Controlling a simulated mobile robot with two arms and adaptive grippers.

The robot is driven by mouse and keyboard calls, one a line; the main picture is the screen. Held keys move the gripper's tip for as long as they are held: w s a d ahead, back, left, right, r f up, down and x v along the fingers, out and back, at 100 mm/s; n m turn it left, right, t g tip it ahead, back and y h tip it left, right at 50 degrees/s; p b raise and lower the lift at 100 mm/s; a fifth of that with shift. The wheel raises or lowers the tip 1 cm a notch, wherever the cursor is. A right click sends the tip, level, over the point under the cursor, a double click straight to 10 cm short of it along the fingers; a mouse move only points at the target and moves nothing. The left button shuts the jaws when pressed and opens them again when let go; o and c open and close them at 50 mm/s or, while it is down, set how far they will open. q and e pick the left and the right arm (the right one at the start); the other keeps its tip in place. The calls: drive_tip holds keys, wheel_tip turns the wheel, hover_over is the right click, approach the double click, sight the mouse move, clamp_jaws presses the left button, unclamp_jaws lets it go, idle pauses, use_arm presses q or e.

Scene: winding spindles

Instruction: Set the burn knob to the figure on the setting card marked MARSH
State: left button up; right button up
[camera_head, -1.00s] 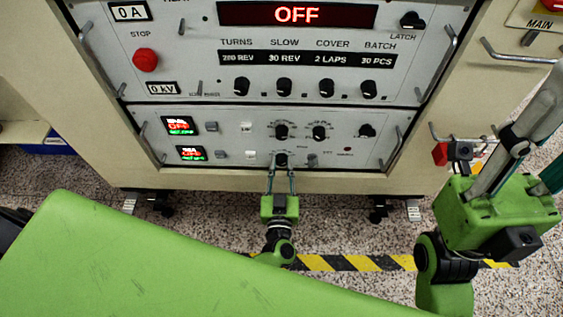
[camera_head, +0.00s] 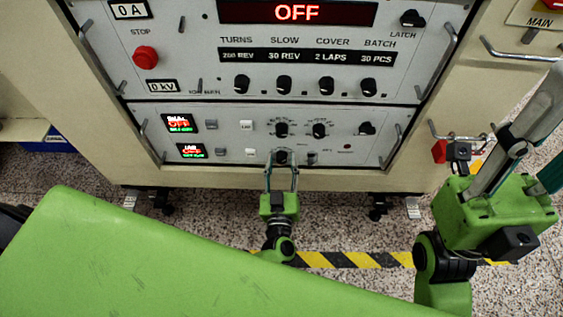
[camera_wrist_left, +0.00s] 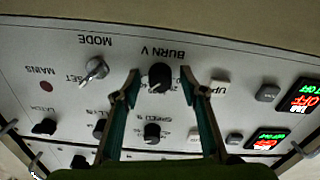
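The burn knob (camera_head: 281,157) is a black knob low on the lower panel, with a scale around it. It shows upside down under "BURN V" in the left wrist view (camera_wrist_left: 160,76). My left gripper (camera_head: 282,154) is open at the panel. In the left wrist view its two fingertips (camera_wrist_left: 160,73) stand on either side of the burn knob with a small gap at each side. The knob's pointer and figures are too small to read. No card marked MARSH can be made out. My right gripper (camera_head: 535,130) is at the right edge, partly cut off.
Other black knobs (camera_head: 319,130) sit close above the burn knob. A mode switch (camera_wrist_left: 95,70) and small push buttons flank it. Panel handles (camera_head: 390,147) stick out at the sides. A red STOP button (camera_head: 145,57) is on the upper panel.

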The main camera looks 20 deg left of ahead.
use_arm(q)
drive_tip(key=v, duration=0.7)
drive_tip(key=shift+s, duration=0.25)
drive_tip(key=shift+d, duration=0.1)
idle(0.4)
